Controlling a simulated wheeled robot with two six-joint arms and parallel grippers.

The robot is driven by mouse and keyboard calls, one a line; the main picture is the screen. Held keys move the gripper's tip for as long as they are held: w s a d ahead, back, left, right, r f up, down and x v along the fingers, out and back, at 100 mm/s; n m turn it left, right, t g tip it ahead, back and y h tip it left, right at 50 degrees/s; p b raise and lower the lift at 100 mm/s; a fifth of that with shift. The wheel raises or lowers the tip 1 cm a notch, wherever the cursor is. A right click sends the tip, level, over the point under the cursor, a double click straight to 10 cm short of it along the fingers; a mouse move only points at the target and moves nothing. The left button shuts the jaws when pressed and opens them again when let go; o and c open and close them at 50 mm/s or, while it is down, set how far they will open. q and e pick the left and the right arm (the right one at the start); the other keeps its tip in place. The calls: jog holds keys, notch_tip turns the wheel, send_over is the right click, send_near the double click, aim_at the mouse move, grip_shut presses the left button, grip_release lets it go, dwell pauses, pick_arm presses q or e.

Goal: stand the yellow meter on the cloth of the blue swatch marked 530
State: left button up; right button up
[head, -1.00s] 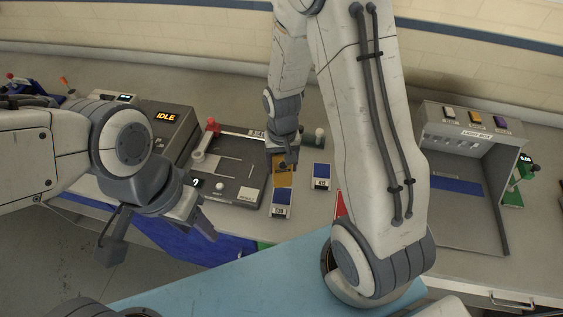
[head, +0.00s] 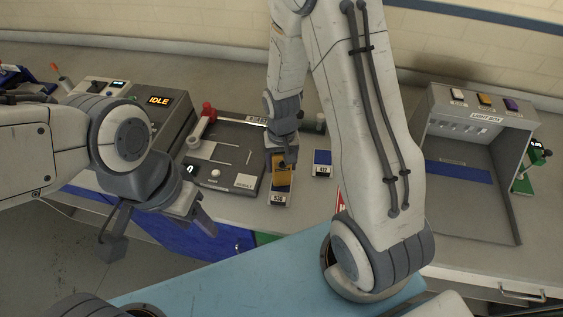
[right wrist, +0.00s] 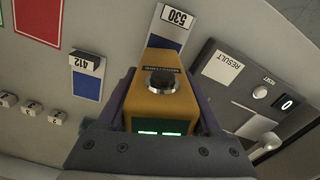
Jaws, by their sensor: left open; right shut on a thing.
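The yellow meter (head: 282,176) is held in my right gripper (head: 281,160). In the right wrist view the meter (right wrist: 165,104) sits between the two fingers, with a dark knob and lit green displays. The blue swatch marked 530 (head: 278,198) lies on the bench under and in front of the meter. Its label (right wrist: 175,16) and a strip of blue cloth show in the right wrist view; the rest is hidden by the meter. I cannot tell whether the meter touches the cloth. My left gripper (head: 200,213) is open and empty, left of the swatch near the bench's front edge.
A second blue swatch, marked 412 (right wrist: 86,78), lies beside it, and a red swatch (right wrist: 38,18) lies beyond. A grey tester with a RESULT plate (head: 245,182) stands close on the left. A light box (head: 470,190) stands at the right.

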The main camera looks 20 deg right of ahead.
jog(key=o, duration=1.6)
jog(key=shift+c, duration=0.2)
notch_tip(320, 180, up, 10)
jog(key=shift+r+b, duration=0.25)
jog(key=shift+b, duration=0.45)
jog(key=s+a+r+n+b, duration=0.1)
jog(key=s+a+r+n, duration=0.1)
jog(key=s+a+n, duration=0.3)
jog(key=s+a+r+n+y+b, duration=0.1)
jog(key=s+a+n, duration=0.4)
jog(key=s, duration=0.8)
jog(key=shift+a+r+b, duration=0.4)
jog(key=shift+a+b, duration=0.4)
jog(key=shift+a, duration=0.45)
